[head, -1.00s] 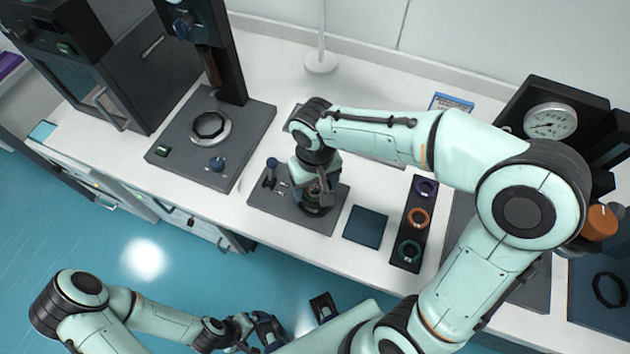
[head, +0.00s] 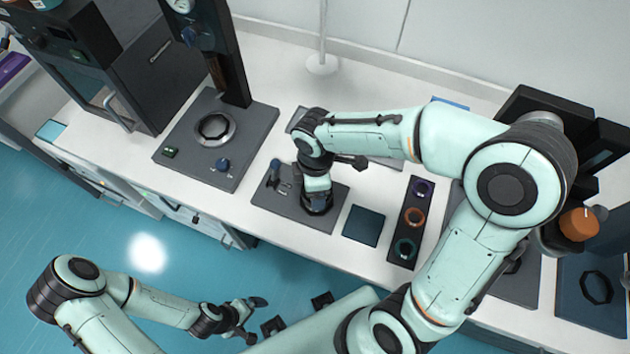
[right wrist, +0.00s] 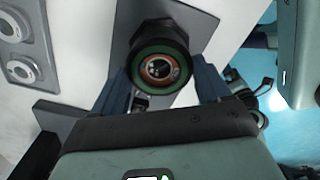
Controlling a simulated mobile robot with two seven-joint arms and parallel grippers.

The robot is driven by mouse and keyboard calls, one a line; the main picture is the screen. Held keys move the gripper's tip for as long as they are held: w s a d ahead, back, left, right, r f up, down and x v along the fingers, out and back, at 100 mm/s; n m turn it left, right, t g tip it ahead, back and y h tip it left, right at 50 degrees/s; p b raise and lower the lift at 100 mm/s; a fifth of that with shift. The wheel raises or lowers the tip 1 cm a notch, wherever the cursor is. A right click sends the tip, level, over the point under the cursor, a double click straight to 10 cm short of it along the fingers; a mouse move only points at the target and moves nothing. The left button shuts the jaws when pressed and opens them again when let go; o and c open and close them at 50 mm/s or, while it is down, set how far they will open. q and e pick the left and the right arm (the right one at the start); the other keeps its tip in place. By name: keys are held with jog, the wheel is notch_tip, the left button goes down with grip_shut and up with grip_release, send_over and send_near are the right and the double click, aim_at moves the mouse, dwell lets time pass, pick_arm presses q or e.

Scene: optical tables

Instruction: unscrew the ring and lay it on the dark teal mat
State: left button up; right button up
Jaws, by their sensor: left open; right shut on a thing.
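The ring (right wrist: 160,48), dark-edged with green inside, shows in the right wrist view on a mount with a copper-coloured centre. My right gripper (right wrist: 160,78) is shut on it, one blue finger on each side. In the head view my right gripper (head: 317,203) points down over the grey base plate (head: 275,204), and the gripper and wrist hide most of the ring. The dark teal mat (head: 363,226) lies bare just right of that plate. My left gripper (head: 256,318) is open and empty, low in front of the bench.
A black tray (head: 401,252) with purple, orange and teal rings stands right of the mat. A small post (head: 275,170) rises from the plate's left part. A grey instrument base (head: 235,165) stands further left. An orange-capped bottle (head: 578,222) is at the right.

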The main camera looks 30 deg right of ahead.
jog(key=n, duration=0.2)
jog(key=shift+s+r+n, duration=0.1)
jog(key=shift+n, duration=0.2)
jog(key=o, duration=1)
jog(key=shift+c, duration=0.2)
